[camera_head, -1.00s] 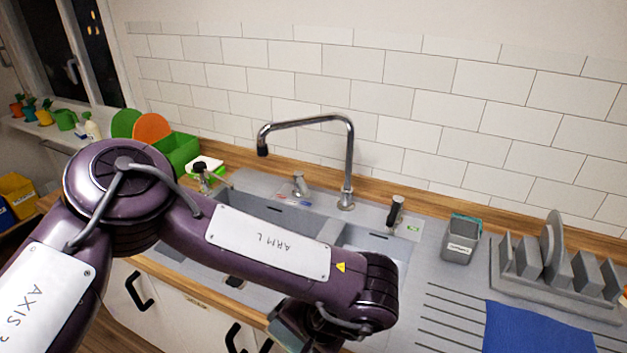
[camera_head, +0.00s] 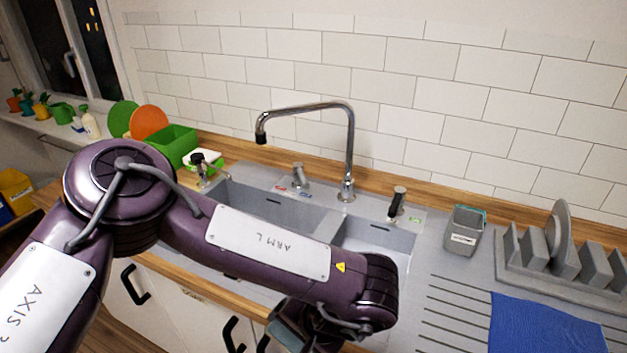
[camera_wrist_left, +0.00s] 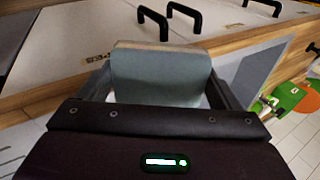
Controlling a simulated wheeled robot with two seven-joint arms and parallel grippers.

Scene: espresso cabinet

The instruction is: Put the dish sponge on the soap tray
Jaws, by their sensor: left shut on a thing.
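The dish sponge (camera_wrist_left: 160,78) is a grey-blue block with a tan layer along its top edge. My left gripper (camera_wrist_left: 160,92) is shut on it, one finger at each side, in the left wrist view. In the head view my left gripper (camera_head: 288,330) is low in the middle, in front of the sink cabinet, partly hidden by my own wrist. A small white and green item (camera_head: 206,158), perhaps the soap tray, sits on the counter behind the sink's left end. My right gripper is not in view.
The double sink (camera_head: 275,222) has a tall chrome faucet (camera_head: 348,150). A grey caddy (camera_head: 464,232) stands right of it, beside a dish rack (camera_head: 560,262) and a blue cloth (camera_head: 545,325). A green bin (camera_head: 176,145) stands at the back left. Cabinet handles (camera_wrist_left: 182,12) show in the wrist view.

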